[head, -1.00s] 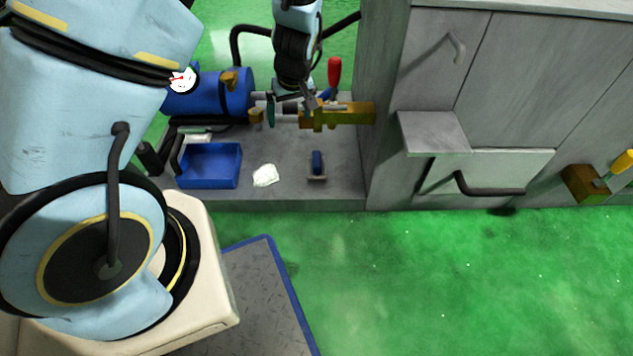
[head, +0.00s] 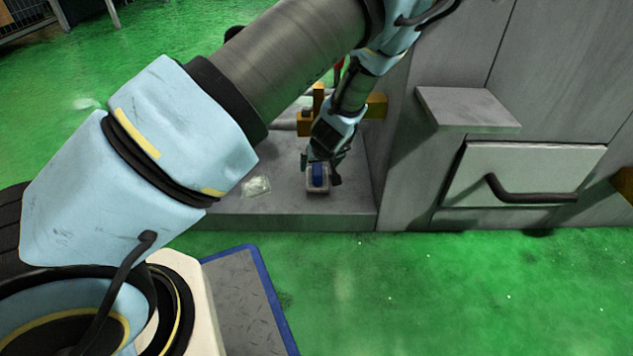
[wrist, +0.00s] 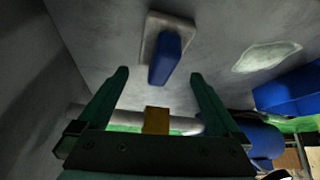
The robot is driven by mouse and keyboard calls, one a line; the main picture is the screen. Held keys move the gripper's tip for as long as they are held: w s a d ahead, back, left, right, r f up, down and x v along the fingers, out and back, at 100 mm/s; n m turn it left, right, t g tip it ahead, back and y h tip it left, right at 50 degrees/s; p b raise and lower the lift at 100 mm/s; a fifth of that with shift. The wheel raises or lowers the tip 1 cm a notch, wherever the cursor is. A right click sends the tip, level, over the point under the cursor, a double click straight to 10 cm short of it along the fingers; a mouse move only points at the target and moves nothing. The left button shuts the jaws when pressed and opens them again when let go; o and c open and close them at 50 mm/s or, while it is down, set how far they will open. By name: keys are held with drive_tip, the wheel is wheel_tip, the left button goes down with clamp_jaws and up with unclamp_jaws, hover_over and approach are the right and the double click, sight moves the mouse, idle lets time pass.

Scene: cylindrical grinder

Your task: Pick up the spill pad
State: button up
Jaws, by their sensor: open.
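The spill pad (head: 317,187) appears to be the pale grey rectangular pad with a blue upright handle. It lies on the grey machine ledge near its front edge. In the wrist view the pad (wrist: 150,36) is at the top centre, and its blue handle (wrist: 170,60) points toward the space between my fingers. My gripper (wrist: 160,76) is open and empty, its two dark green fingers spread on either side of the handle's line, apart from it. In the head view my gripper (head: 325,160) is just above and behind the pad; its fingertips are hard to make out.
A flat whitish patch (head: 256,186) lies on the ledge left of the pad; it also shows in the wrist view (wrist: 266,56). A blue tray (wrist: 292,90) is beyond it. A grey cabinet with a jutting shelf (head: 465,108) stands right of the ledge.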

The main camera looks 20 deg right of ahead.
sight(318, 170)
drive_tip(key=b+x, duration=0.5)
drive_tip(key=x, duration=0.2)
drive_tip(key=shift+d+r, duration=0.1)
drive_tip(key=shift+r, duration=0.15)
drive_tip(key=shift+c, duration=0.2)
drive_tip(key=c, duration=1.1)
